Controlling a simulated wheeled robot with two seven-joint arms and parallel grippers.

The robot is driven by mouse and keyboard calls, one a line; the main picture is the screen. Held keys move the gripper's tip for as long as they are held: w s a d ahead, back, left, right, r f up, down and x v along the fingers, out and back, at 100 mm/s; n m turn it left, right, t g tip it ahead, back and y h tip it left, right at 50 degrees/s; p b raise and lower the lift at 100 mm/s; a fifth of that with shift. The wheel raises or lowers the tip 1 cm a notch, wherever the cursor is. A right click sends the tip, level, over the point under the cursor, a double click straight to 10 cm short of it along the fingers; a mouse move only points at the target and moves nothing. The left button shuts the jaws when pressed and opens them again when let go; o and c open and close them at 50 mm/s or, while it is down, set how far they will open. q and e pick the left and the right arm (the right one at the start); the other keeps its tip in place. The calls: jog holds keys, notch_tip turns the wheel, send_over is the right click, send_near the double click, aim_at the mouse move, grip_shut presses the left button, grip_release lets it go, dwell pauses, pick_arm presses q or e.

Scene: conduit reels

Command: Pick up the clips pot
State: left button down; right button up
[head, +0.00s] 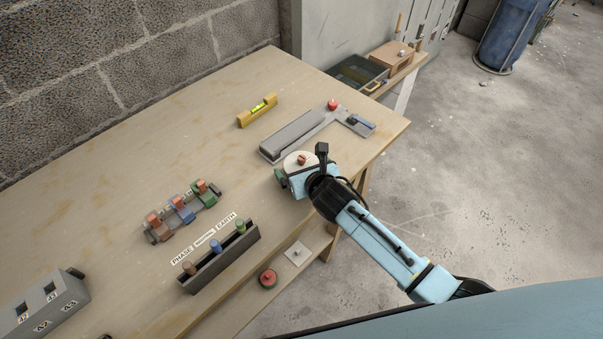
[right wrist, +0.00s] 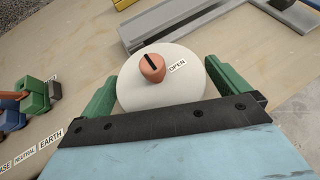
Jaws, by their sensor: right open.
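A round pot with a pale lid (head: 297,158) and an orange-red knob stands near the right edge of the workbench. In the right wrist view the pot (right wrist: 185,92) shows from above, with a black slot on its knob and an "OPEN" label beside it. No word "clips" is readable on it. My right gripper (head: 294,170) is at the pot. In the right wrist view its green fingers (right wrist: 162,98) stand open on either side of the lid. The pot's lower side is hidden, so contact cannot be told. My left gripper is out of view.
A grey clamp-like fixture (head: 295,133) with a red knob lies just behind the pot. A yellow level (head: 257,110), coloured clip blocks (head: 182,211) and a dark rack labelled PHASE, NEUTRAL, EARTH (head: 220,258) stand on the workbench (head: 130,155). Its middle is clear.

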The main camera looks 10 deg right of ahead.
jog(key=c, duration=1)
